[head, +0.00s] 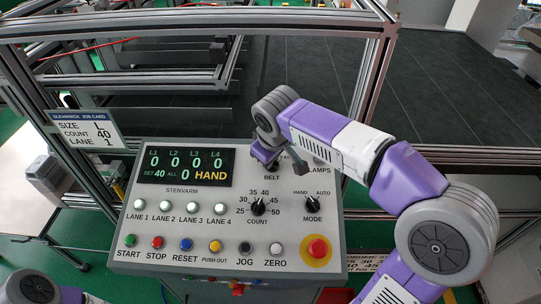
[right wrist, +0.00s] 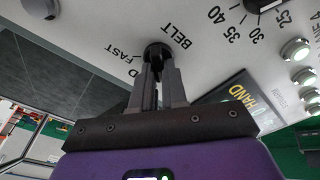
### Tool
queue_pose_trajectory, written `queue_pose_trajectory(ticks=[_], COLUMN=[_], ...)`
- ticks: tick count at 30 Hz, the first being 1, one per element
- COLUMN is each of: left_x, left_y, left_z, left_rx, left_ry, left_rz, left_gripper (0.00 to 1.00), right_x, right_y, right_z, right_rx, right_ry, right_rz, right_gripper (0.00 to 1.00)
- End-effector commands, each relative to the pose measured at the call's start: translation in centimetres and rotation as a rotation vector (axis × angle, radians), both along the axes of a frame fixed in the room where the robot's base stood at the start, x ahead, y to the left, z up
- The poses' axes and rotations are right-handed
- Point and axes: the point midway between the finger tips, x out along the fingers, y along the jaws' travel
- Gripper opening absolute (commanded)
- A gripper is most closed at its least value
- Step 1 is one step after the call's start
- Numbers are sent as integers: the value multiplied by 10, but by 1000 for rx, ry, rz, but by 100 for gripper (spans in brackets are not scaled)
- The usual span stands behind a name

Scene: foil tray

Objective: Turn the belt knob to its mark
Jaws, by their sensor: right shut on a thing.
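The belt knob is a small dark knob on the sloping grey control panel (head: 180,255), above the word BELT. In the right wrist view the knob (right wrist: 157,51) sits between the tips of my right gripper (right wrist: 158,72), which is shut on it. The printed word FAST shows beside the knob there. In the head view my right arm reaches in from the right, and its wrist and gripper largely cover the knob and its scale. I cannot tell exactly where the knob's pointer stands. My left gripper is out of view; only part of my left arm shows at the bottom left.
The count knob (head: 259,207) and mode knob (head: 313,206) lie just below. The display (head: 188,166) reads HAND. A red stop button (head: 317,249) and several push buttons line the lower panel. A job card (head: 86,130) hangs at left. Metal frame bars stand behind the panel.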

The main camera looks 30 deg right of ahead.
Motion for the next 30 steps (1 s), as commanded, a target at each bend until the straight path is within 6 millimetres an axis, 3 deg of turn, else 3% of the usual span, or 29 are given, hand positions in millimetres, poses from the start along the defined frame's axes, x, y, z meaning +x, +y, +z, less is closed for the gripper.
queue_pose_trajectory(ticks=[12,13,18,26,30], left_x=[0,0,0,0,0], left_y=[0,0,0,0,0], left_z=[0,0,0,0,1], left_rx=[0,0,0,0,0], left_ry=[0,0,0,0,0], left_rz=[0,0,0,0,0], left_gripper=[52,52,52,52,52], right_x=[0,0,0,0,-3], right_y=[0,0,0,0,1], right_z=[1,1,1,1,12], right_rx=[-4,-4,-4,-2,-2], right_ry=[-1,-2,-1,0,-4], right_rz=[10,11,10,8,8], right_gripper=[0,14,38,38,38])
